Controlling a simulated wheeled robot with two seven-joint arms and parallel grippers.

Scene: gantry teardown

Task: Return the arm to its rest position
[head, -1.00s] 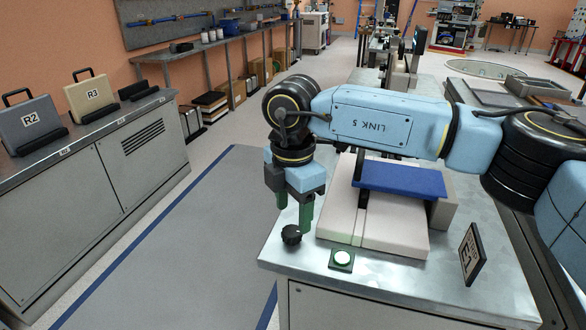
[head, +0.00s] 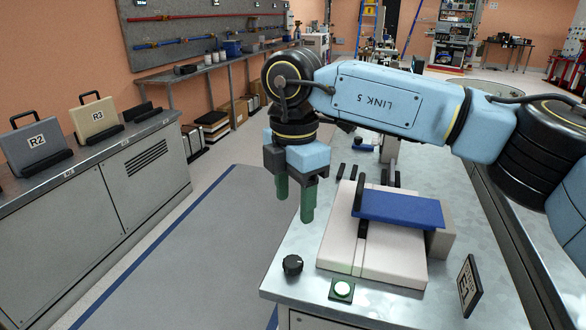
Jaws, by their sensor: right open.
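My right arm comes in from the right in the head view, its blue link marked LINK 5 crossing above the metal bench (head: 290,262). My right gripper (head: 295,203) points down with two green fingers parted, empty. It hangs in the air above and behind a black knob (head: 292,264), apart from it, near the bench's left edge. My left gripper is out of the picture.
On the bench stand a pale block fixture (head: 385,262) with a blue plate (head: 398,208), a green-lit button (head: 342,289) and an E1 sign (head: 468,284). Cases R2 (head: 38,141) and R3 (head: 95,116) stand on the left cabinet. The floor between is clear.

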